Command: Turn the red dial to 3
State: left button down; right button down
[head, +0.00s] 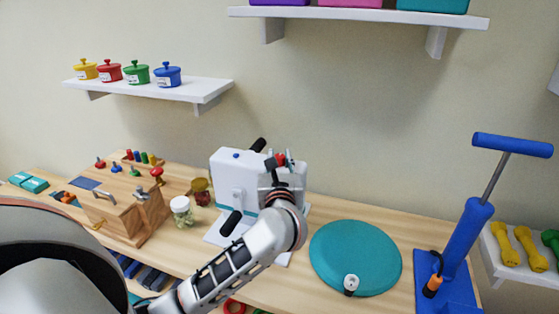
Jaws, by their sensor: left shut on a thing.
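A white box-shaped device (231,176) with black handles stands on the wooden table. My left gripper (279,166) is at the front right of this device. Its fingers are shut on a small red part, which I take to be the red dial (281,158). The gripper and wrist cover most of the dial and the panel around it. I cannot read the numbers or which way the dial points. My right gripper is not in view.
A wooden board box (125,211) with knobs and latches and a jar (182,212) stand left of the device. A teal disc (355,257) and a blue pump (462,240) stand to the right. A shelf (160,88) with coloured pots hangs behind.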

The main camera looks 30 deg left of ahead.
pick_arm(q)
jog(key=shift+r+m+t+h, duration=0.15)
jog(key=shift+m+t+h, duration=0.25)
jog(key=shift+m+h, duration=0.3)
jog(key=shift+a, duration=0.1)
jog(key=c, duration=1.8)
grip_release()
jog(key=shift+o, duration=0.2)
jog(key=v, duration=1.2)
